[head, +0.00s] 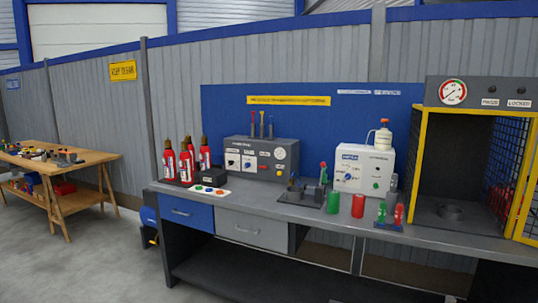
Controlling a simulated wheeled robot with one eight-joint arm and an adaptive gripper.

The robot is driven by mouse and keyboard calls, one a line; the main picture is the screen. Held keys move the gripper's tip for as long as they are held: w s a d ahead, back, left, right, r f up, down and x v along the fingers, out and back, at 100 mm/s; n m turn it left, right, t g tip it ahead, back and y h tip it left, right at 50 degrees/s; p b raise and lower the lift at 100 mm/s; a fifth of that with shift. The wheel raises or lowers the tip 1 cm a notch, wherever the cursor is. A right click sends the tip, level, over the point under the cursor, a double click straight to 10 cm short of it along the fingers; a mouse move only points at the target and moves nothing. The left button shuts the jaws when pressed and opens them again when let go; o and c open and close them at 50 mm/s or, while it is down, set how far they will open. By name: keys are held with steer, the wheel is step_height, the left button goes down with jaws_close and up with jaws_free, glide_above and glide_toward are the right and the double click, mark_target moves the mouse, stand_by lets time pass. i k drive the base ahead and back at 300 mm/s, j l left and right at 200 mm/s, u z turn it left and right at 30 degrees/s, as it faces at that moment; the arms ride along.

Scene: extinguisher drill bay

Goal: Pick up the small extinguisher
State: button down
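Several small red extinguishers with dark tops and pale labels stand upright in a group at the left end of the grey workbench (330,221). One extinguisher (169,160) is at the left of the group, one (186,165) stands at the front, and one (205,155) is at the right. Another is partly hidden behind them. They appear to stand on a dark base. My gripper is not in view.
A grey control box (262,158) and a white box (362,169) stand along the bench. Green (333,202) and red (358,205) cylinders are near its front edge. A yellow-framed cage (420,150) is at right. A wooden table (95,159) stands far left, with open floor between.

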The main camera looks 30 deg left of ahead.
mark_target(204, 155)
steer(key=u, duration=1.65)
steer(key=z, duration=1.8)
steer(key=j+u, duration=0.1)
steer(key=u, duration=1.7)
steer(key=i+j, duration=0.15)
steer(key=i, duration=0.75)
steer(key=i+j+u, duration=0.15)
steer(key=i, duration=0.8)
